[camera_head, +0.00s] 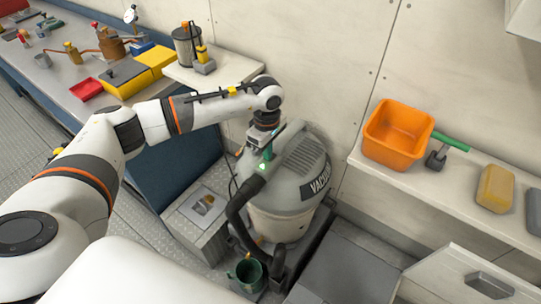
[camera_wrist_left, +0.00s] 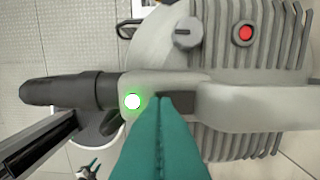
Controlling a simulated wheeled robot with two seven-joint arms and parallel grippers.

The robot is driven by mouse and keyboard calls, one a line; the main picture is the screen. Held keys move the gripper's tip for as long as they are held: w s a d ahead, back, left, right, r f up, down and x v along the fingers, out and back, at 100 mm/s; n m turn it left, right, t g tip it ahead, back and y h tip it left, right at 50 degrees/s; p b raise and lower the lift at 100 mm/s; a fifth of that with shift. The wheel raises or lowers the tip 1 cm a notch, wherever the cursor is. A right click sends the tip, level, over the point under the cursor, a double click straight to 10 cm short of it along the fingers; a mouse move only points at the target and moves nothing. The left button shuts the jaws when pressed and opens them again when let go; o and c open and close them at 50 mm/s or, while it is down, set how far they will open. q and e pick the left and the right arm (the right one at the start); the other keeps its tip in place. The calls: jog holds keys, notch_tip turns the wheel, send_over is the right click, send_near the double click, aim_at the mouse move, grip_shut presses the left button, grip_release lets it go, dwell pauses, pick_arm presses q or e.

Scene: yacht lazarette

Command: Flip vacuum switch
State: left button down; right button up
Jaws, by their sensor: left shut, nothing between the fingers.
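The grey vacuum (camera_head: 283,202) stands upright on the floor, with a dark label on its side and a black hose at its left. My left gripper (camera_head: 267,154) is over the vacuum's top, its teal fingers pointing down. In the left wrist view the fingers (camera_wrist_left: 160,98) are shut and empty, with their tips at a dark recess on the vacuum's top (camera_wrist_left: 225,105). A green light (camera_wrist_left: 132,101) glows just left of the tips. The fingers hide part of the recess, so I cannot tell the switch's position or whether they touch it. My right gripper is out of view.
A grey knob (camera_wrist_left: 187,33) and a red button (camera_wrist_left: 243,33) sit on the vacuum's lid. The black hose (camera_head: 240,215) curves down beside it. An orange bin (camera_head: 397,134) stands on the right shelf. A green mug (camera_head: 249,273) is low in front.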

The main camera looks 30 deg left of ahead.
pick_arm(q)
jog(key=shift+f+b, duration=0.3)
jog(key=shift+f, duration=0.05)
jog(key=shift+r+p, duration=1.9)
jog(key=shift+r, duration=1.65)
